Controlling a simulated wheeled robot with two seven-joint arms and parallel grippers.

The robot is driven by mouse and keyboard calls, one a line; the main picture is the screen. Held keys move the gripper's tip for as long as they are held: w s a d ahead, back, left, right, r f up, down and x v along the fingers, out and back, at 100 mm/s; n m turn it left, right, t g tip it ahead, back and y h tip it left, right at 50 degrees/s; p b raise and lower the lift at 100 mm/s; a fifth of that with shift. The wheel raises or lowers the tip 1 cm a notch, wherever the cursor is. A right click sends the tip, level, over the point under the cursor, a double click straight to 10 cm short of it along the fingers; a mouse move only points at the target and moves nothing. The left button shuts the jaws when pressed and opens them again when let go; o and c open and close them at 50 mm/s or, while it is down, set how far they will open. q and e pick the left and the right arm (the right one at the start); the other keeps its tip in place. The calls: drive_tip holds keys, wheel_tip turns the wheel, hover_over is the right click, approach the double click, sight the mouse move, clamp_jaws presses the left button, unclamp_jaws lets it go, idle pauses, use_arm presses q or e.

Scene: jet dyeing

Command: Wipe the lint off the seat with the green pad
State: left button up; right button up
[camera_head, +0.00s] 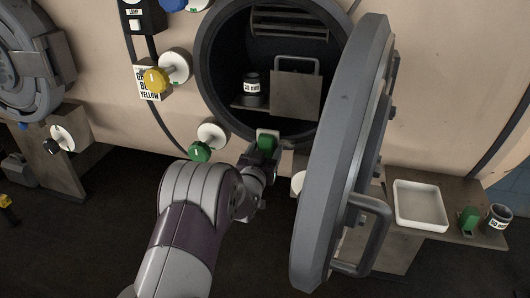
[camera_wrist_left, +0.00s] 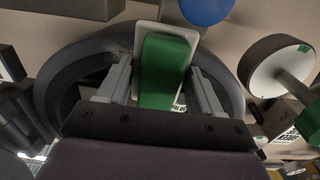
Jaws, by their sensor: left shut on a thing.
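My left gripper (camera_head: 262,152) is at the lower rim of the round opening in the head view. It is shut on the green pad (camera_head: 267,142), which has a pale edge. In the left wrist view the green pad (camera_wrist_left: 165,70) sits between the two fingers (camera_wrist_left: 160,85). The seat seems to be the dark grey ring (camera_head: 204,98) around the opening; it also shows behind the pad in the left wrist view (camera_wrist_left: 52,95). The pad is at the ring's lower edge; I cannot tell whether it touches. My right gripper is not in view.
The thick grey door (camera_head: 335,150) stands open just right of my left arm. A dark labelled pot (camera_head: 252,84) and a metal plate (camera_head: 295,95) are inside the opening. Valve knobs are at left. A side shelf holds a white tray (camera_head: 420,204), a green item (camera_head: 468,219) and another pot (camera_head: 497,218).

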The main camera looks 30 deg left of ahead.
use_arm(q)
drive_tip(key=shift+b+x, duration=0.4)
drive_tip(key=shift+x, duration=0.55)
drive_tip(key=shift+d, duration=0.1)
